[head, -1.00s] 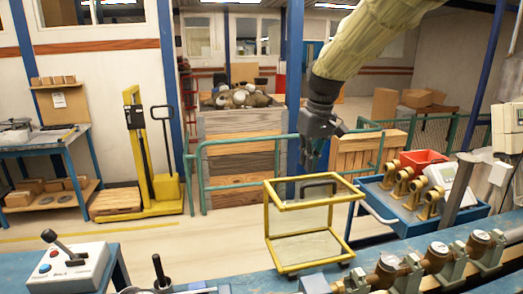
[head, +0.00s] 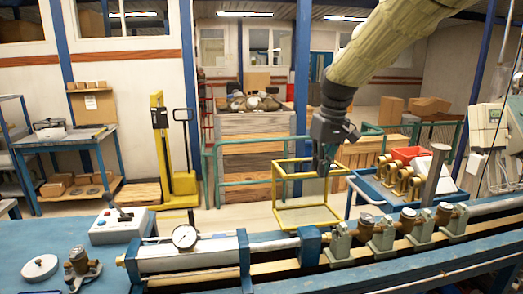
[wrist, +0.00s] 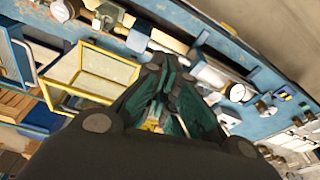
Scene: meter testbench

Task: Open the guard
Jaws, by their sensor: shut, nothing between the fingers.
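The guard (head: 307,224) is a yellow-framed box with clear panels, standing at the far edge of the blue bench in the head view. It also shows at the left in the wrist view (wrist: 92,72). My gripper (head: 322,172) hangs in front of the guard's upper right part in the head view and hides some of it, including where its black handle would be. Its dark fingers are shut and empty in the wrist view (wrist: 168,85), with the guard left of them. I cannot tell whether they touch the frame.
A row of brass meters (head: 384,230) runs along the bench (head: 215,282), with a dial gauge (head: 185,237) to the left. A control box (head: 122,226) with a lever stands at the left. A blue cart (head: 385,195) with a red bin is behind right.

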